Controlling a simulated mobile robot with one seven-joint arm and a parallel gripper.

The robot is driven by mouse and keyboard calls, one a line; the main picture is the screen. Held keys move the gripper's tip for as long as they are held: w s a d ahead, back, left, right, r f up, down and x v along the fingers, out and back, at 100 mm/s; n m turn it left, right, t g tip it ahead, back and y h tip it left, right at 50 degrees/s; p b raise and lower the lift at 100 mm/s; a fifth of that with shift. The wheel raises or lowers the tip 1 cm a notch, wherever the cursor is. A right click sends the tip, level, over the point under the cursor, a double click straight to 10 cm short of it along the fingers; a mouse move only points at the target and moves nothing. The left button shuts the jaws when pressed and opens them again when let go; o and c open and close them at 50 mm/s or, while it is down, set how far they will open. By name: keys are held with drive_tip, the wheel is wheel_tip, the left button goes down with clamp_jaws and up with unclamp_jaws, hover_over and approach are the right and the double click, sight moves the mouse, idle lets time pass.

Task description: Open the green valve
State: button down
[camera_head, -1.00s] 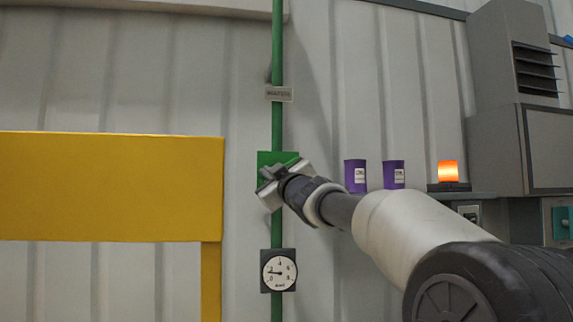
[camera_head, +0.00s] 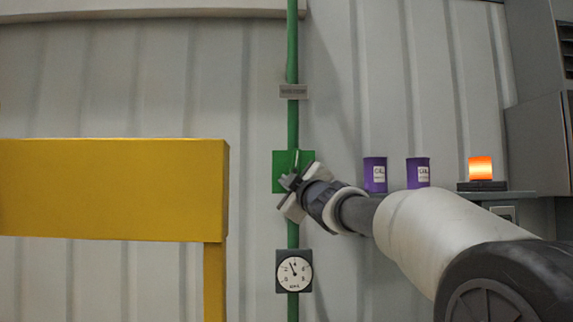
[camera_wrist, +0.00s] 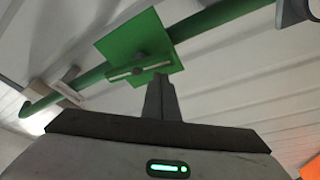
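The green valve (camera_head: 281,160) is a square green plate on a vertical green pipe, left of centre in the head view. A thin lever handle sticks up at its front, partly hidden by my gripper (camera_head: 289,183). My gripper is at the plate's lower part, coming in from the right. In the wrist view the green plate (camera_wrist: 124,44) carries a slim bar handle (camera_wrist: 128,71). The narrow fingers (camera_wrist: 160,97) look closed together, with their tips at the handle's right part. I cannot tell whether they touch it.
A round gauge (camera_head: 294,272) hangs on the pipe below the valve, its needle pointing up and slightly left. A yellow barrier (camera_head: 110,190) stands at left. Purple cans (camera_head: 375,175) and a lit orange lamp (camera_head: 481,169) are on a shelf at right.

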drive_tip(key=shift+w+d+f, duration=0.15)
drive_tip(key=shift+d+f, duration=0.25)
drive_tip(key=shift+d, duration=0.05)
idle(0.6)
